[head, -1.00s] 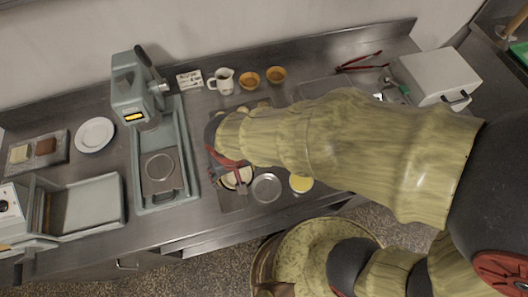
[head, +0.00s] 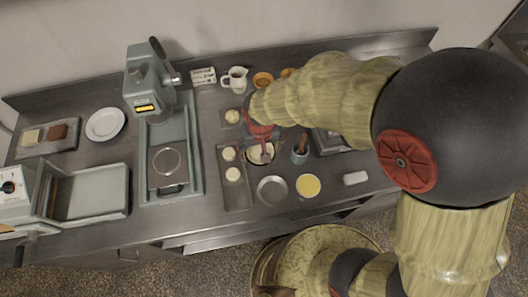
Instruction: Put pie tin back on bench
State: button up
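A round pie tin (head: 256,159) with pale contents is under my gripper (head: 262,146), right of the long dark tray. My gripper's red fingers reach down to the tin, one seeming to cross its near opening. The fingers appear shut on its rim, though the grip is partly hidden. I cannot tell whether the tin touches the steel bench (head: 215,215) or hangs just above it. An empty round tin (head: 272,190) and a round tin with yellow filling (head: 308,187) stand on the bench in front of it.
The long tray (head: 237,199) holds pale dough balls. A pot with a brown handle (head: 300,155) stands close right of the held tin. A jug (head: 235,79) and orange bowls (head: 262,80) are behind. A press (head: 150,105) stands left; a white block (head: 355,178) lies right.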

jog(key=w+f, duration=0.1)
jog(key=w+d+f, duration=0.1)
jog(key=f, duration=0.1)
jog(key=shift+w+f+b, duration=0.3)
jog(key=shift+w, duration=0.1)
jog(key=shift+w+f, duration=0.2)
jog(key=shift+f, duration=1.45)
jog(key=shift+f+b, duration=0.1)
jog(key=shift+b, duration=0.25)
jog(key=o, duration=1.1)
jog(key=shift+o, duration=0.2)
